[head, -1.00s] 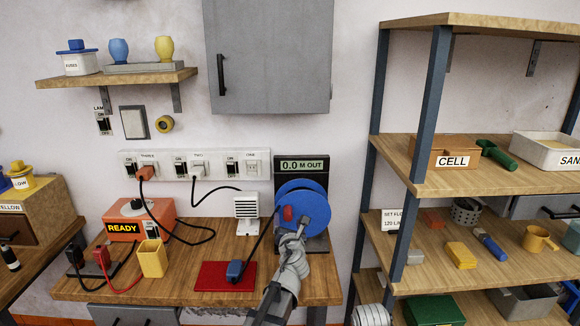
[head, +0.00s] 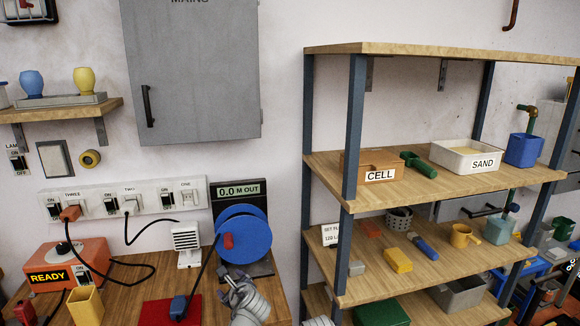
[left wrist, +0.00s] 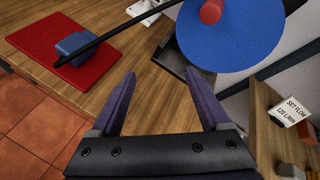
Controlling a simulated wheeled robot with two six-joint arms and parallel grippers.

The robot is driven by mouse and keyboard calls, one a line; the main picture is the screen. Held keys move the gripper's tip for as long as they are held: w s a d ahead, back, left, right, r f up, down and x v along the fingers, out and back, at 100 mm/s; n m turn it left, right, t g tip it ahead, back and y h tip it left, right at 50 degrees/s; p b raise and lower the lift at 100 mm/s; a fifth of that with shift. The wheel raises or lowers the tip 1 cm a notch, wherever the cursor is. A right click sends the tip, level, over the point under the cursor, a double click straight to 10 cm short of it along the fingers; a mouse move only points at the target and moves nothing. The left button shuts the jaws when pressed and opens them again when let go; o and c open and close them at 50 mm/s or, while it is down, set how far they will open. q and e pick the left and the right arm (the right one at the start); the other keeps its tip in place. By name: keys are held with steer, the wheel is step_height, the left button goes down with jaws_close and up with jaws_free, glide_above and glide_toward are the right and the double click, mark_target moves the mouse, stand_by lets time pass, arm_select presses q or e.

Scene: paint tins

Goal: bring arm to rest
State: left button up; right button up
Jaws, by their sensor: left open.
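My left gripper (head: 232,284) shows at the bottom of the head view, in front of the blue cable reel on the wooden bench. In the left wrist view its two dark fingers (left wrist: 156,105) are spread apart with only bench top between them. The blue reel (head: 243,238) with a red knob stands just beyond the fingertips, and its disc also shows in the left wrist view (left wrist: 235,40). The gripper appears apart from it. My right gripper is in neither view.
A red mat (head: 160,312) with a blue plug (head: 179,307) lies left of the gripper, a black cable running to the reel. A white vented box (head: 187,243) and an orange READY box (head: 66,266) stand further left. A shelf unit (head: 355,140) rises on the right.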

arm_select(q)
steer(key=s+d+f+n+g+h+p, duration=0.1)
steer(key=s+d+f+n+g, duration=0.1)
steer(key=s+n, duration=0.4)
steer(key=s+d+f+n+g+h+p, duration=0.1)
steer(key=s+d+n+g, duration=0.4)
steer(key=s, duration=0.5)
steer(key=s+d+f+n+g+h+p, duration=0.1)
steer(key=s+d+f+n+g+h, duration=0.2)
steer(key=s+n, duration=0.5)
steer(key=d+f+n+g, duration=0.1)
steer(key=d+f, duration=0.1)
steer(key=d, duration=0.1)
steer(key=shift+d+f, duration=0.15)
steer(key=shift+d, duration=0.15)
steer(key=shift+w, duration=0.1)
